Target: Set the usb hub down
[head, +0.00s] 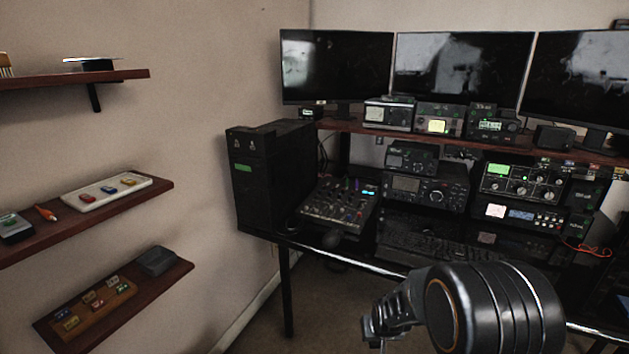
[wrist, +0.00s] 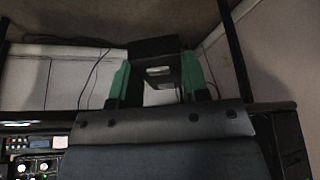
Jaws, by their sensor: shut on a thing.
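In the wrist view my gripper (wrist: 154,78) has two green-padded fingers, one on each side of a dark block. This block, which I take to be the usb hub (wrist: 153,46), has a black end and lighter patches along its face. The fingers are closed on its sides, and it points away from the wrist. Nothing is seen touching it apart from the fingers. In the head view my arm fills the lower right, and I cannot make out the fingertips or the hub there.
A desk (head: 345,262) holds radios, a mixer (head: 340,204), a keyboard (head: 430,245) and a black computer tower (head: 268,175). Monitors stand above on a raised shelf (head: 375,128). Wall shelves at left hold a white tray (head: 85,203), a wooden tray (head: 97,310) and a dark box (head: 156,261).

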